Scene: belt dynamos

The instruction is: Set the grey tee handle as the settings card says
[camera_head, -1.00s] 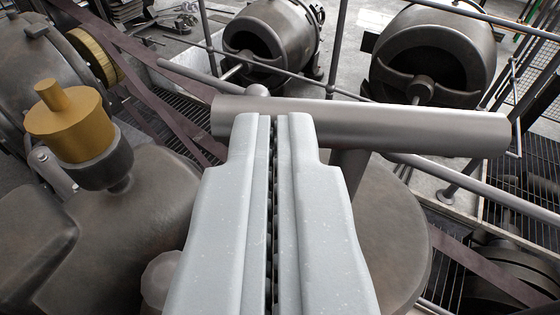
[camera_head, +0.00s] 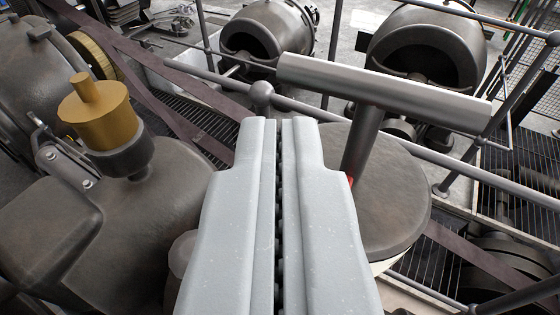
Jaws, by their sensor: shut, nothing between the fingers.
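The grey tee handle (camera_head: 385,90) stands right of centre. Its thick round crossbar slants down to the right, and its stem (camera_head: 362,143) rises from a round dark metal disc (camera_head: 395,200). My gripper (camera_head: 280,120) is shut and empty. Its tips are left of the stem and below the crossbar's left end in the picture; I cannot tell whether they touch it. A small red mark (camera_head: 350,181) shows at the right finger's edge, near the stem's foot. The settings card is not in view.
A brass cap (camera_head: 98,110) sits on a dark housing (camera_head: 130,225) at the left. Grey railings (camera_head: 430,158) run behind the handle. Two large dark machines (camera_head: 425,50) stand beyond them. A brown belt (camera_head: 160,90) crosses at upper left. Grating floor lies at the right.

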